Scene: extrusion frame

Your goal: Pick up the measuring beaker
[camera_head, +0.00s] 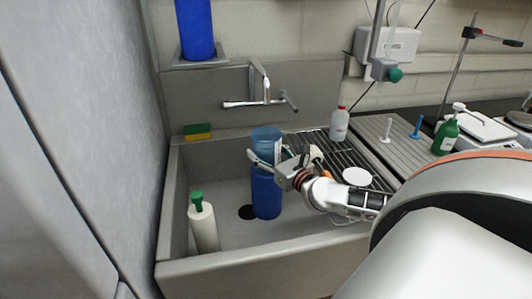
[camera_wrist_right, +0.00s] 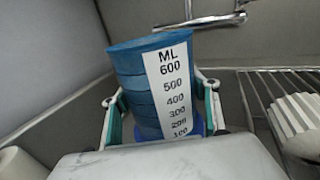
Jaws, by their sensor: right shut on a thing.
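The measuring beaker (camera_head: 267,135) is a translucent blue cup with a white millilitre scale. It looks upright at the middle of the sink, and its scale faces the camera in the right wrist view (camera_wrist_right: 172,85). My right gripper (camera_head: 268,161) is shut on the beaker, with one finger on each side of it. A darker blue cylinder (camera_head: 266,195) stands directly below the beaker in the head view. I cannot tell whether the two touch. The beaker's lower part is partly hidden by the gripper. My left gripper is not in view.
The sink (camera_head: 215,268) holds a white bottle with a green top (camera_head: 204,228) at the left. A faucet (camera_head: 262,102) is on the back wall and a sponge (camera_head: 198,131) on the rim. A slatted drainer (camera_head: 312,143) and a red-capped bottle (camera_head: 339,126) are at right.

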